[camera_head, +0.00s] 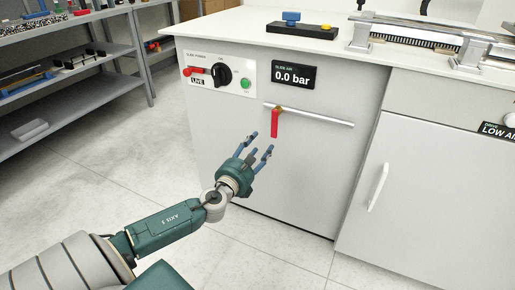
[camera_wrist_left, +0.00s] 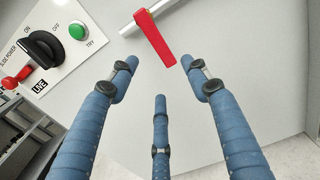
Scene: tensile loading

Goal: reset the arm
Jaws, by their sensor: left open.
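My left arm (camera_head: 165,222) reaches in from the lower left of the head view. Its left gripper (camera_head: 256,145) is in front of the light grey cabinet, below and left of a red lever (camera_head: 274,124). Its blue fingers are spread apart and nothing is between them. In the left wrist view the open gripper (camera_wrist_left: 160,85) frames bare cabinet front, and the red lever (camera_wrist_left: 156,40) hangs just above and between the fingertips. I cannot tell whether any finger touches it. My right gripper is not in view.
A silver rail (camera_head: 325,117) runs across the cabinet by the lever. The power panel (camera_head: 219,76) has a red lever, a black knob and a green button. The pressure display (camera_head: 293,76) reads 0.0 bar. Shelves (camera_head: 75,70) stand at left; floor (camera_head: 110,165) between is clear.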

